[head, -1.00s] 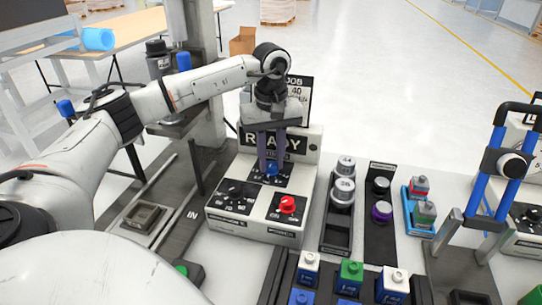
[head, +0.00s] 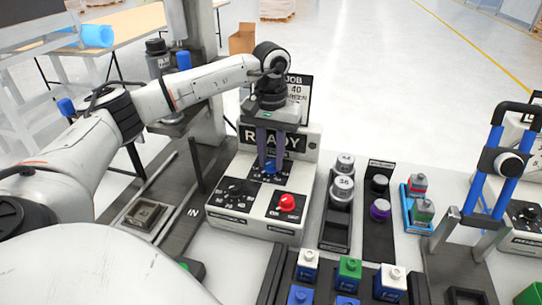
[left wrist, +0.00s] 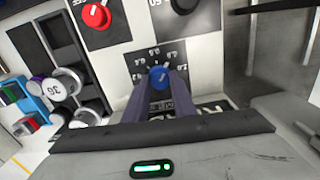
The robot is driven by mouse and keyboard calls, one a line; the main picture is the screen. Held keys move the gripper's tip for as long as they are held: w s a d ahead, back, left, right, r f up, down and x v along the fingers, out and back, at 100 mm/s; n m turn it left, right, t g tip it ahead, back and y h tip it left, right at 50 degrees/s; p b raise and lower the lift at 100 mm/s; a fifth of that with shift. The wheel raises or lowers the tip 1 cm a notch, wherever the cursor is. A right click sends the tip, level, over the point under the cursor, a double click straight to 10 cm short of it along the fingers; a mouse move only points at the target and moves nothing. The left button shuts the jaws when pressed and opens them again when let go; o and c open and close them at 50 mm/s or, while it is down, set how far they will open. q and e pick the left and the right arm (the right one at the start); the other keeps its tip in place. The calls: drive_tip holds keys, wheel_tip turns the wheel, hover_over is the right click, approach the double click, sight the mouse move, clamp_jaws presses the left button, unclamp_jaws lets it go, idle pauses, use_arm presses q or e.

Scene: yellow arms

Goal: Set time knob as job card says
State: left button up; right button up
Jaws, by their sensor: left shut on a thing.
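The control box (head: 215,215) stands on the bench with a READY panel (head: 262,139) at its back. The job card (head: 300,88) stands behind it, partly hidden by my arm; "JOB" and "40" can be read. My left gripper (head: 270,165) points down and is shut on the blue knob (head: 270,168), which also shows between the fingers in the left wrist view (left wrist: 158,76). A black knob (head: 236,190) and a red knob (head: 287,202) sit at the front of the box. My right gripper is not in view.
Right of the box stand a rack with silver weights (head: 342,187), a dark rack with a purple-topped piece (head: 380,208) and a blue tray (head: 408,218). Several coloured blocks (head: 350,268) sit in front. A blue-handled frame (head: 502,165) stands at the right.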

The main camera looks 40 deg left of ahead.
sight(271, 162)
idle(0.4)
use_arm(q)
drive_tip(key=o, duration=1.1)
drive_tip(key=shift+c, duration=0.2)
wheel_tip(271, 162, up, 10)
drive_tip(key=shift+r+b, duration=0.2)
drive_tip(key=shift+b, duration=0.15)
